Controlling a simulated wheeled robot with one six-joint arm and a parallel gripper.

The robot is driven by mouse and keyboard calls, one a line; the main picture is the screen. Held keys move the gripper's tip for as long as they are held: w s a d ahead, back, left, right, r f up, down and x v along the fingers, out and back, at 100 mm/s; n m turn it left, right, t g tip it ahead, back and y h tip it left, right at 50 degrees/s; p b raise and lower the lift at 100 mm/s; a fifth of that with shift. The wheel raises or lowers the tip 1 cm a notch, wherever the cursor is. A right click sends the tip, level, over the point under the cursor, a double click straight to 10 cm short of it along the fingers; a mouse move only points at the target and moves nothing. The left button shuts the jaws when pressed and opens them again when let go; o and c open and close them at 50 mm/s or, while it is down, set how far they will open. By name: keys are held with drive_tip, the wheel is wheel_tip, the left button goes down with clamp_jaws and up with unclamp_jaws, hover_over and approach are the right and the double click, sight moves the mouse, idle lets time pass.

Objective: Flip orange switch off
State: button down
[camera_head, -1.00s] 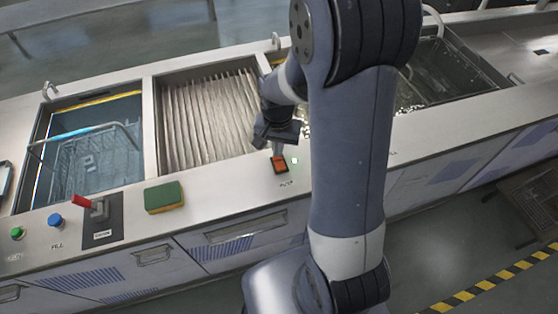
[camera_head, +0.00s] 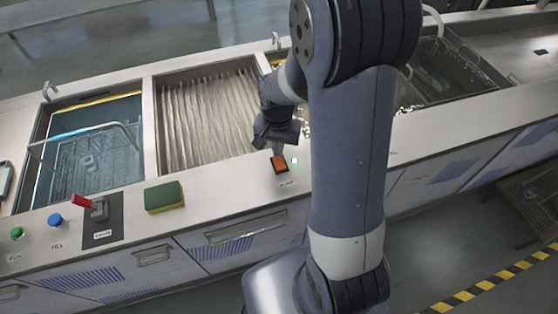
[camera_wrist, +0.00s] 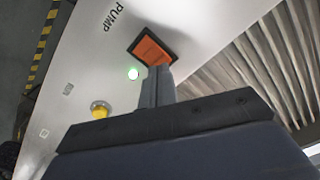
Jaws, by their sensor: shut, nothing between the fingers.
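The orange switch (camera_head: 279,164) is a rocker in a dark frame on the front ledge of the steel counter, below the ribbed middle tank. It also shows in the wrist view (camera_wrist: 153,50), beside the printed word PUMP. A small green light (camera_head: 294,160) glows just right of it in the head view. My gripper (camera_head: 277,148) points down over the switch with its fingers shut and empty. In the wrist view the fingertips (camera_wrist: 158,70) reach the near edge of the switch and cover part of it. I cannot tell whether they touch it.
A green and yellow sponge (camera_head: 164,197) lies left of the switch on the ledge. A yellow button (camera_wrist: 100,109) shows in the wrist view.

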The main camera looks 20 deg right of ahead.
drive_tip(key=shift+f+b, duration=0.8)
drive_tip(key=shift+f, duration=0.15)
idle(0.5)
drive_tip(key=shift+r+p, duration=2.8)
drive_tip(key=shift+r, duration=0.8)
drive_tip(key=shift+f, duration=0.1)
wheel_tip(320, 180, down, 7)
drive_tip(key=b, duration=0.5)
drive_tip(key=shift+b, duration=0.35)
